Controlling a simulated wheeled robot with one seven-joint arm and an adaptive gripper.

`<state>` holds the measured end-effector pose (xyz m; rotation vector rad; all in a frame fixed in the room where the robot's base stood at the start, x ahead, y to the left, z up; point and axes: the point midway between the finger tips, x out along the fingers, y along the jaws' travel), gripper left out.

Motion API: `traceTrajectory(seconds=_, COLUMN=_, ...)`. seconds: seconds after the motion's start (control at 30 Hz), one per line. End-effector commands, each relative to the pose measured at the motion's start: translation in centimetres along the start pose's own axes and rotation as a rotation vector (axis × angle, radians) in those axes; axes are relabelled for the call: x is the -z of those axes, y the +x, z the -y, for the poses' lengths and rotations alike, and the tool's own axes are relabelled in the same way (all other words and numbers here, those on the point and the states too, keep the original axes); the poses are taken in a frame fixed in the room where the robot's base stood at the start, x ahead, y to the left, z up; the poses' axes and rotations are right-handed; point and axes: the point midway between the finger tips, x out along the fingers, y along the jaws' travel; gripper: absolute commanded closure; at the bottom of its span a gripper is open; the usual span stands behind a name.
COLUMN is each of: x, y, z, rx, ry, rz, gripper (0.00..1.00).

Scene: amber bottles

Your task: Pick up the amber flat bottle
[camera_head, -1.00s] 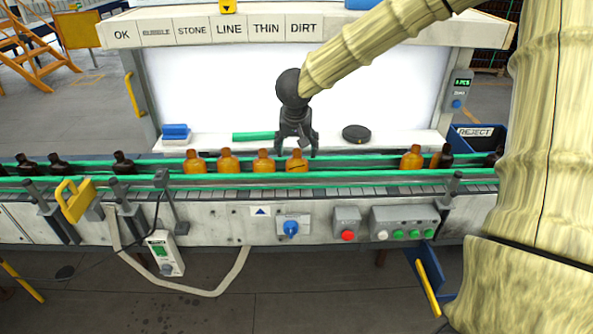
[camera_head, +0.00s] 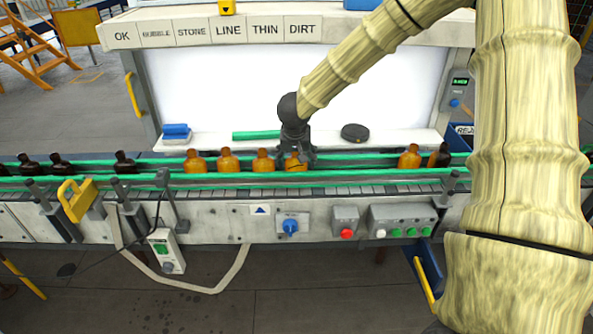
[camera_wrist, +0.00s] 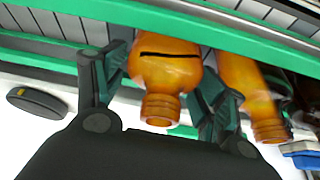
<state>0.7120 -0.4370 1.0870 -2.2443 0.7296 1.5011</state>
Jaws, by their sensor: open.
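The amber flat bottle (camera_head: 296,164) stands upright on the conveyor between green rails, at the right end of a row of amber bottles. In the wrist view this bottle (camera_wrist: 164,68) shows a dark line across its body, with its neck toward the camera. My gripper (camera_head: 297,158) is lowered over it and hides its top in the head view. In the wrist view my gripper (camera_wrist: 160,85) is open, with one finger on each side of the bottle. I cannot tell whether the fingers touch it.
Another amber bottle (camera_wrist: 248,95) stands close beside one finger in the wrist view. More amber bottles (camera_head: 228,160) stand to the left. An amber bottle (camera_head: 409,158) and a dark one (camera_head: 439,156) are to the right. Green rails (camera_head: 350,174) edge the belt. A black puck (camera_head: 355,132) lies behind.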

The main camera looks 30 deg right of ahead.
Motion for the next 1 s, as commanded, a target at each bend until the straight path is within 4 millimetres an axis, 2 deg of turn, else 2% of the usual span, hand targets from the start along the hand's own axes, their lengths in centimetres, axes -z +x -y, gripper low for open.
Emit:
traceTrajectory(seconds=0.1, x=0.0, y=0.0, z=0.0, rx=0.0, ry=0.0, rz=0.0, gripper=0.29)
traceTrajectory(seconds=0.13, x=0.0, y=0.0, z=0.0, rx=0.0, ry=0.0, rz=0.0, gripper=0.32)
traceTrajectory(seconds=0.3, x=0.0, y=0.0, z=0.0, rx=0.0, ry=0.001, rz=0.0, gripper=0.63)
traceTrajectory(seconds=0.33, x=0.0, y=0.0, z=0.0, rx=0.0, ry=0.001, rz=0.0, gripper=0.67)
traceTrajectory(seconds=0.67, x=0.2, y=-0.4, z=0.0, rx=0.001, ry=0.001, rz=-0.001, gripper=0.67)
traceTrajectory(seconds=0.83, x=0.9, y=-2.0, z=0.0, rx=0.003, ry=0.003, rz=-0.002, gripper=0.67)
traceTrajectory(seconds=1.0, x=2.0, y=-4.7, z=0.1, rx=0.004, ry=0.003, rz=-0.003, gripper=0.67)
